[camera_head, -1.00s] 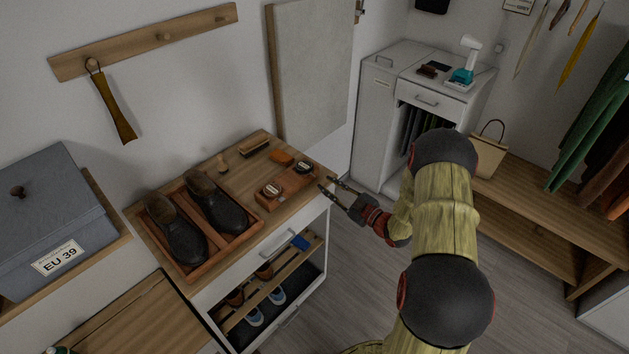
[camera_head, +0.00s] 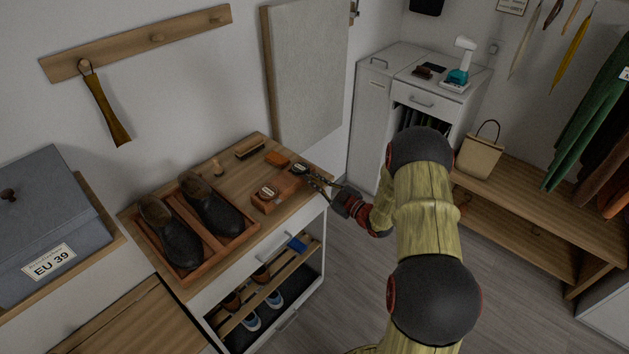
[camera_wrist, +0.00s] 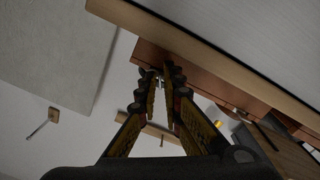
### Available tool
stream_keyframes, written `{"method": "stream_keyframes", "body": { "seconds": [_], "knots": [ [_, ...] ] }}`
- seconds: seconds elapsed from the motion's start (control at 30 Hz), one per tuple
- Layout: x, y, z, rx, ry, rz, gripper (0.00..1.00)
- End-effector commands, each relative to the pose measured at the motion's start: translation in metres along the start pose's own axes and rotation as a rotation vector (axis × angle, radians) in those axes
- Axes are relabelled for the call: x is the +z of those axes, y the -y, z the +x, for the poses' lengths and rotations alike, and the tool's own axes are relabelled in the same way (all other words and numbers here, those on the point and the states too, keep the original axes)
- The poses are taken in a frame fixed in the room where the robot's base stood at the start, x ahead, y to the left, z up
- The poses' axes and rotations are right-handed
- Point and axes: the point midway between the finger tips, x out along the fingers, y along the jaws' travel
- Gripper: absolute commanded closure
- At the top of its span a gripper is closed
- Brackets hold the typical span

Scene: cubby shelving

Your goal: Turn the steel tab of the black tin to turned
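Two round tins with pale labels sit in an orange-brown wooden holder (camera_head: 283,189) on the cabinet top. The one at the right end (camera_head: 299,169) looks dark and is partly covered by my fingers; the other tin (camera_head: 267,192) is at the left end. I cannot tell their colours surely. My gripper (camera_head: 310,178) is at the right-hand tin, reaching in from the right. In the wrist view its fingers (camera_wrist: 163,75) are apart, with a small grey metallic piece (camera_wrist: 156,80) between the tips. Whether they touch it is unclear, and the tab's position cannot be made out.
An orange block (camera_head: 277,158) and a brush (camera_head: 250,148) lie behind the holder. Dark shoes stand in a wooden tray (camera_head: 235,240) to the left. A grey panel (camera_head: 305,75) hangs on the wall behind. The floor right of the cabinet (camera_head: 340,270) is clear.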

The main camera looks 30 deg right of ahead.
Motion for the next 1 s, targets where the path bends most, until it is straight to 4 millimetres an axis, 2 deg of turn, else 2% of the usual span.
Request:
{"method": "stream_keyframes", "body": {
  "seconds": [0.1,0.57,0.8,1.0],
  "knots": [
    [0.0,0.0,-0.0001,0.0,0.0,0.0,1.0],
    [0.0,0.0,-0.0001,0.0,0.0,0.003,1.0],
    [-0.0005,-0.0001,0.0,0.005,0.0,0.087,1.0],
    [-0.0001,0.0001,0.0,0.005,0.0,0.088,1.0]
  ]
}}
